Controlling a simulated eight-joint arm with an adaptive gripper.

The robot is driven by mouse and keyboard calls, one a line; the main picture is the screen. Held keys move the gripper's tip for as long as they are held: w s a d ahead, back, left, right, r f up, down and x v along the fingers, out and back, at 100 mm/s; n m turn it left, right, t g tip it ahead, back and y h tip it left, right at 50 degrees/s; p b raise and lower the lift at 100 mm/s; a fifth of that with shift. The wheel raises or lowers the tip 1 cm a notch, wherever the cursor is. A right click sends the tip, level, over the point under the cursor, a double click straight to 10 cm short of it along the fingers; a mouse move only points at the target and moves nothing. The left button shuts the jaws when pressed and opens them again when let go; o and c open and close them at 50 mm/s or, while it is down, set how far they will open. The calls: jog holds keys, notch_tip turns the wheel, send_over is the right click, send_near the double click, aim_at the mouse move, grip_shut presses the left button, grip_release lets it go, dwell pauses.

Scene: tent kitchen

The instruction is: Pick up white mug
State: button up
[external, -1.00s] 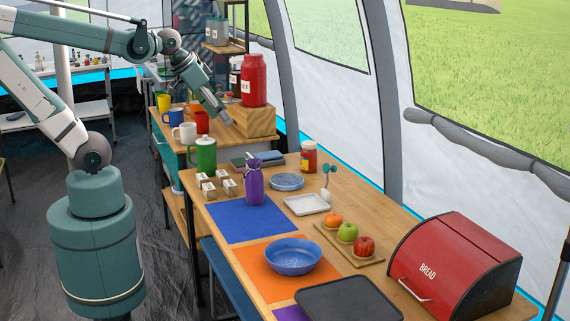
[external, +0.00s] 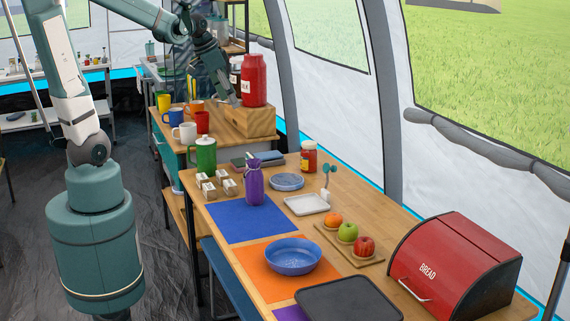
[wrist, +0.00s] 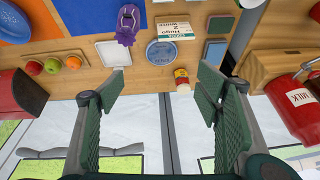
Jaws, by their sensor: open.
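The white mug (external: 185,132) stands upright on the far wooden table, in front of a red mug (external: 202,122) and beside a blue one (external: 174,116). I cannot make it out in the wrist view. My gripper (external: 234,100) hangs in the air to the right of and above the mug, by the red milk can and its wooden box. In the wrist view my gripper (wrist: 160,84) has its fingers wide apart with nothing between them.
A red milk can (external: 254,80) stands on a wooden box (external: 258,122) close to my gripper. Orange and yellow mugs (external: 163,102) stand behind the white one.

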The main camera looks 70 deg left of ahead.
jog(key=w+a+f+p, duration=0.1)
jog(key=w+a+f, duration=0.15)
jog(key=a, duration=1.15)
jog(key=m+h+p, duration=0.2)
send_near(186, 129)
jog(key=shift+g, duration=0.3)
jog(key=w+a+f, duration=0.2)
jog(key=a+f, duration=0.1)
jog(key=shift+a+f, duration=0.15)
jog(key=shift+w+f, duration=0.1)
jog(key=shift+x, duration=1.15)
jog(key=shift+x, duration=2.65)
